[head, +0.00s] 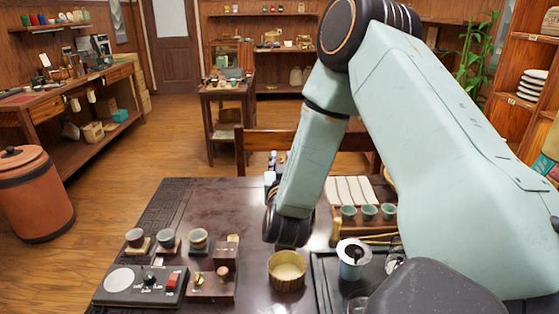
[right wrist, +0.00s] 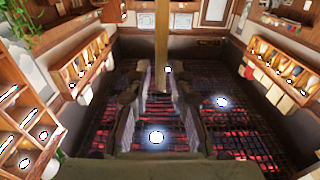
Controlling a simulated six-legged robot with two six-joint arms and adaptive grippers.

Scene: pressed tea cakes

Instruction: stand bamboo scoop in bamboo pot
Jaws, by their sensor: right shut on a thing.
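My right gripper (right wrist: 165,95) is shut on a long tan strip, the bamboo scoop (right wrist: 161,45), in the right wrist view. The scoop runs up from between the fingers to the top edge. In the head view my right forearm comes down just behind the pot and largely hides the gripper; I cannot make out the scoop there. My left gripper is out of view.
Small cups (head: 168,238) and a dark control box (head: 143,285) stand left of the pot. Green cups (head: 368,212) sit behind. The table's back left is clear.

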